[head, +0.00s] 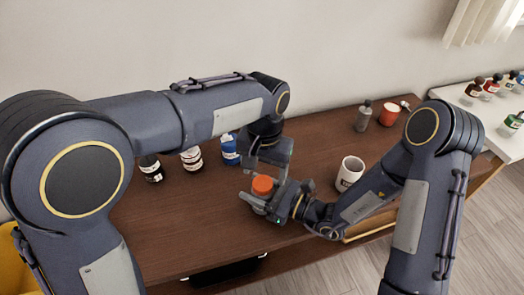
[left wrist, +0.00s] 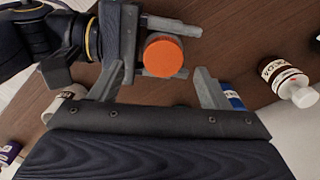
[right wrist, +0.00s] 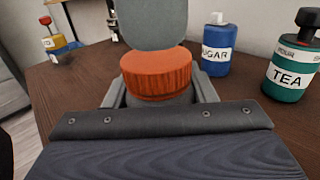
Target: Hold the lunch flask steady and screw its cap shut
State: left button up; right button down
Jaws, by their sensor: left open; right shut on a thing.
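The lunch flask has a ridged orange cap (head: 263,185) sitting on top of it. Its grey body (right wrist: 160,98) is mostly hidden by my right gripper. The flask stands upright on the brown table. My right gripper (head: 260,204) is shut on the flask body, below the cap, with one finger on each side. My left gripper (head: 268,168) is above the cap, pointing down. In the left wrist view its fingers (left wrist: 162,88) are spread wide, with the orange cap (left wrist: 164,55) beyond them, off-centre. One left finger shows just above the cap (right wrist: 157,73) in the right wrist view.
A white mug (head: 350,172) stands right of the flask. A blue sugar bottle (right wrist: 216,48) and a green tea bottle (right wrist: 291,68) stand behind. A grey bottle (head: 363,116) and an orange-red cup (head: 389,114) are at the back right.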

pick_arm(q)
notch_tip(320, 180, up, 8)
jog(key=shift+a+r, duration=0.15)
jog(key=shift+a, duration=0.1)
jog(key=shift+w, duration=0.1)
pick_arm(e)
jog(key=c, duration=0.5)
grip_release()
jog(key=b+v, duration=0.1)
jog(key=v, duration=0.7)
pick_arm(q)
jog(key=shift+f, duration=0.55)
